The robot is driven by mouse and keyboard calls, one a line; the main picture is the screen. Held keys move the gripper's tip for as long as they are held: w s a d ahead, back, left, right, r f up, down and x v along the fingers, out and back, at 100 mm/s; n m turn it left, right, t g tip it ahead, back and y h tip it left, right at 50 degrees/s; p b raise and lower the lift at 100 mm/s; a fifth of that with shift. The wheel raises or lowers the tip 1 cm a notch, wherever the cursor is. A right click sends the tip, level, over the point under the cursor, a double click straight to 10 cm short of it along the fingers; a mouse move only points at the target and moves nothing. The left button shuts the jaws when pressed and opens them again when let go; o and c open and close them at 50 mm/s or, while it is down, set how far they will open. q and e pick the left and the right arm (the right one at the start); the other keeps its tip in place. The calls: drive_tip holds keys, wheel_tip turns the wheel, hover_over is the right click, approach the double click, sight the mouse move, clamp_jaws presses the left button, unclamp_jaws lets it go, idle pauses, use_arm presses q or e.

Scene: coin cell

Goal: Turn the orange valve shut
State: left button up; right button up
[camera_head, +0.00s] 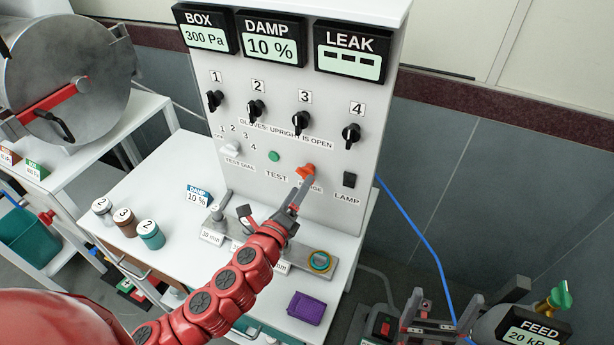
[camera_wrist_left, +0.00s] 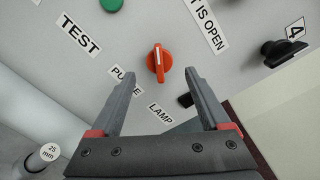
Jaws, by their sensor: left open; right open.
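The orange valve (camera_head: 306,171) is a small knob on the white panel, at the PURGE label. In the left wrist view the valve (camera_wrist_left: 159,62) has a raised grip with a pale line, nearly vertical in the picture and slanted relative to the label text. My left gripper (camera_head: 301,188) is at the valve in the head view. In the left wrist view its open fingers (camera_wrist_left: 160,76) point at the panel, with the valve just beyond and between the tips. Contact cannot be told. My right gripper (camera_head: 446,305) is open and empty at the lower right.
A green TEST button (camera_head: 274,156) and a black LAMP switch (camera_head: 349,180) flank the valve. Several black knobs (camera_head: 303,121) sit above it. Below are a green-and-orange ring (camera_head: 319,262), a purple block (camera_head: 306,308) and small jars (camera_head: 150,235) on the white bench (camera_head: 150,185).

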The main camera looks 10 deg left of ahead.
sight(307, 173)
use_arm(q)
drive_tip(key=w, duration=0.4)
drive_tip(key=shift+d+p, duration=0.35)
drive_tip(key=shift+w+d, duration=0.2)
drive_tip(key=shift+w, duration=0.35)
drive_tip(key=shift+c, duration=0.2)
clamp_jaws()
drive_tip(key=shift+n, duration=0.4)
drive_tip(key=n+b, duration=0.1)
drive_tip(key=n, duration=0.1)
drive_tip(key=shift+n, duration=1.8)
